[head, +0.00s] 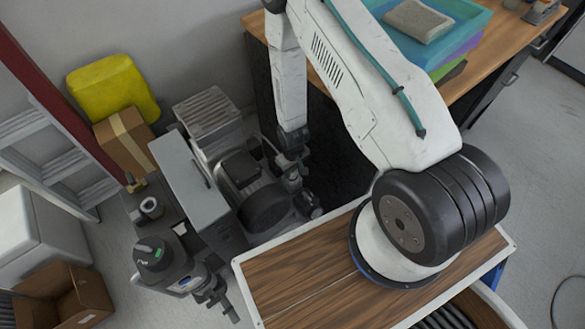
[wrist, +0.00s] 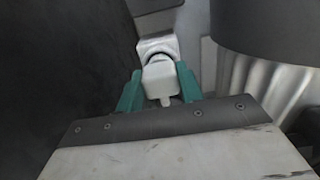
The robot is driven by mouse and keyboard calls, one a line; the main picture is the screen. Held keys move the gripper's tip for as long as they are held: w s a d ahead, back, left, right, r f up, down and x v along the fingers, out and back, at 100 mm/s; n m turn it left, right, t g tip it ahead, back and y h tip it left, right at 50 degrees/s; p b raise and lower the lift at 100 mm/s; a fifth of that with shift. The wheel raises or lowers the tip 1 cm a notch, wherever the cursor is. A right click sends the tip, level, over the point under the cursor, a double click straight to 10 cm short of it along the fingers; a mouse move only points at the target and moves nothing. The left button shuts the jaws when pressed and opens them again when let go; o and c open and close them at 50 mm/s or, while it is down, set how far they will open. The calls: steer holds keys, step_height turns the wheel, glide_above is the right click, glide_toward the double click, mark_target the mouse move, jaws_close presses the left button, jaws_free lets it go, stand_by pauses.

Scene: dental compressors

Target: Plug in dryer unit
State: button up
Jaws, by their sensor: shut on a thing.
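In the wrist view my gripper (wrist: 159,74) has its two green fingers closed on the sides of a white plug (wrist: 162,84). A pale grey socket housing (wrist: 157,44) is directly in front of the plug, with a dark rounded edge between them. The plug is lined up with the socket and at or very near it; I cannot tell how far in it is. In the head view the arm's end reaches down beside the compressor and dryer machinery (head: 245,182); the fingers, plug and socket cannot be made out there.
In the wrist view a dark cylinder (wrist: 268,25) with ribbed metal (wrist: 280,85) is close on the right, and a dark surface (wrist: 65,60) fills the left. In the head view a wooden-topped cart (head: 290,280) is in front, and a workbench (head: 490,60) is behind right.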

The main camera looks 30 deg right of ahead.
steer(key=shift+f, duration=0.45)
steer(key=o, duration=1.1)
steer(key=shift+c, duration=0.2)
steer(key=shift+r, duration=0.1)
steer(key=shift+r, duration=3.8)
